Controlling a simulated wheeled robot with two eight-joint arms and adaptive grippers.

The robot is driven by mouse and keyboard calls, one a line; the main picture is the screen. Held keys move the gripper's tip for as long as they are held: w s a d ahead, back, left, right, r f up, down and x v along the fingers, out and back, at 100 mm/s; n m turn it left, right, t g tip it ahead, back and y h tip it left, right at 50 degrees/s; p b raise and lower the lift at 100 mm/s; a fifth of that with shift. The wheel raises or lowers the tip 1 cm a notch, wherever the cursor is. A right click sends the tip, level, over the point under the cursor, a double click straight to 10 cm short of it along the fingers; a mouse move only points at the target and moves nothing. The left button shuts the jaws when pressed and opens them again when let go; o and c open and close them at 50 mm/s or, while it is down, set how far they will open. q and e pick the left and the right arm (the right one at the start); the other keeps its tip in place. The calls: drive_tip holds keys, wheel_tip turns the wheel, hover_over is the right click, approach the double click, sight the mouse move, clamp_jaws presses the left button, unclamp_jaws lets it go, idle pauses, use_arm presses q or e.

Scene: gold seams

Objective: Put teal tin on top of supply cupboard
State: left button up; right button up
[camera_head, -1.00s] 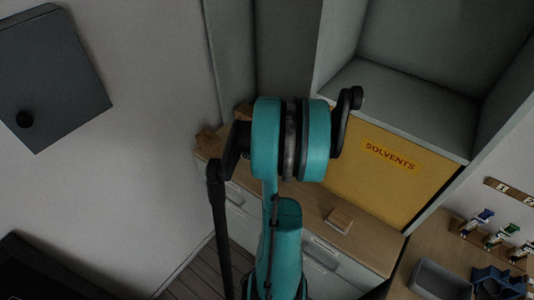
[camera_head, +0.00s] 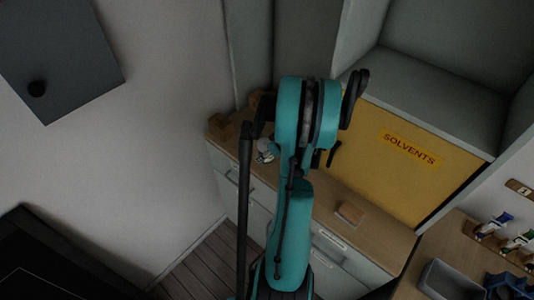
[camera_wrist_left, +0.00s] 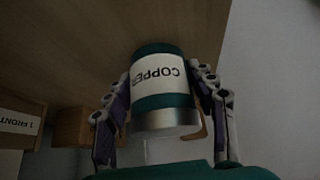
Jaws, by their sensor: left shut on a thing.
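The teal tin (camera_wrist_left: 162,92) has a white label reading COPPER, upside down in the left wrist view, and a silver end. My left gripper (camera_wrist_left: 163,112) is shut on it, with one finger at each side. Behind the tin is a brown wooden surface; I cannot tell whether they touch. In the head view my teal arm hides most of the gripper and the tin; only a small pale part shows at its left. No cupboard is marked as supply. A grey cupboard (camera_head: 68,55) with a black knob is at upper left. My right gripper is not in view.
A yellow door (camera_head: 390,165) marked SOLVENTS sits below an open grey shelf (camera_head: 440,80). A wooden counter (camera_head: 385,235) over drawers holds a small wooden block (camera_head: 349,213). A grey bin (camera_head: 447,280) and small bottles stand at right. Wooden blocks (camera_wrist_left: 75,127) show in the wrist view.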

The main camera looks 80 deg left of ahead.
use_arm(q)
drive_tip(key=shift+f, duration=0.1)
drive_tip(key=o, duration=1.3)
drive_tip(key=shift+d+r, duration=0.1)
drive_tip(key=shift+r, duration=0.3)
drive_tip(key=p+v, duration=0.3)
drive_tip(key=v, duration=0.8)
drive_tip(key=shift+w+d+r, duration=0.15)
drive_tip(key=shift+d+r, duration=0.05)
